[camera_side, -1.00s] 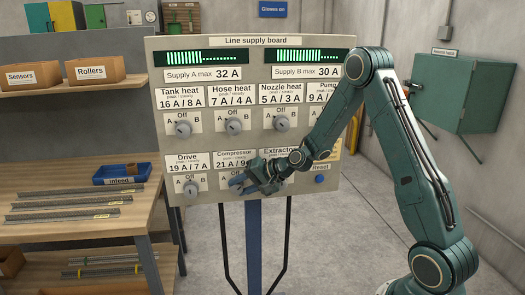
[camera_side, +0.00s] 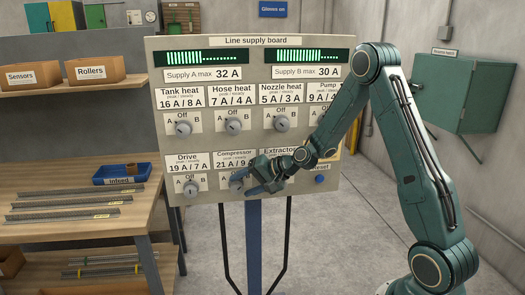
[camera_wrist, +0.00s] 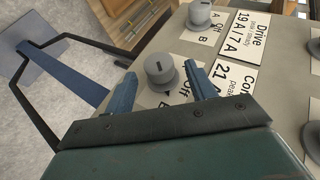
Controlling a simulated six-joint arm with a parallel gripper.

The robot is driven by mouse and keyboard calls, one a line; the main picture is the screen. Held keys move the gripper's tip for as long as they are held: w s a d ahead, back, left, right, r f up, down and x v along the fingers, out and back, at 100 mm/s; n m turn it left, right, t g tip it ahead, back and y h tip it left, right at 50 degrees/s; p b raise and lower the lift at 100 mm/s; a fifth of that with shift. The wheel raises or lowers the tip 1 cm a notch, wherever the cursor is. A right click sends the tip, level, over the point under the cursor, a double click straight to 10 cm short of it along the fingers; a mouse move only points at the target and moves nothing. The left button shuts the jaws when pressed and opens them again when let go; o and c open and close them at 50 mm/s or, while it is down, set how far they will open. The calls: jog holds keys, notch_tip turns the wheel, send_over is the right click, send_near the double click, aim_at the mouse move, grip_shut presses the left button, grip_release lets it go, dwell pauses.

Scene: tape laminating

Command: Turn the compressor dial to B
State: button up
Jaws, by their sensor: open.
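The compressor dial (camera_side: 237,183) is a grey round knob on the lower row of the supply board, under the label "Compressor 21 A / 9". In the wrist view the compressor dial (camera_wrist: 160,70) shows a dark mark on its face; I cannot tell for sure which letter it points to. Its "Off" label is partly covered by my fingers. My gripper (camera_wrist: 161,82) is open, with one blue finger on each side of the dial in the picture, and no clear contact shows. In the side view my gripper (camera_side: 256,182) is just right of the dial, at the board.
The drive dial (camera_side: 190,187) is to the left of the compressor dial. The extractor dial is hidden behind my gripper. A blue reset button (camera_side: 319,179) sits at the lower right of the board. A wooden workbench (camera_side: 100,229) stands at the left.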

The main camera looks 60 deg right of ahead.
jog(key=v, duration=1.2)
jog(key=shift+s, duration=0.15)
jog(key=shift+a, duration=0.1)
jog(key=s+a+r+n+g+h, duration=0.1)
jog(key=s+a+r+n+g, duration=0.35)
jog(key=s+a+n, duration=0.5)
jog(key=s+a+r+h, duration=0.1)
jog(key=s+a+r, duration=0.1)
jog(key=s, duration=0.4)
jog(key=s+a+r+n+h, duration=0.1)
jog(key=s+a+r, duration=0.1)
jog(key=s, duration=0.5)
jog(key=shift+s+r+g+h, duration=0.2)
jog(key=shift+r+g+h, duration=0.1)
jog(key=shift+r+g, duration=0.05)
jog(key=shift+w+a+n, duration=0.1)
jog(key=shift+w+n, duration=0.05)
jog(key=shift+n, duration=0.1)
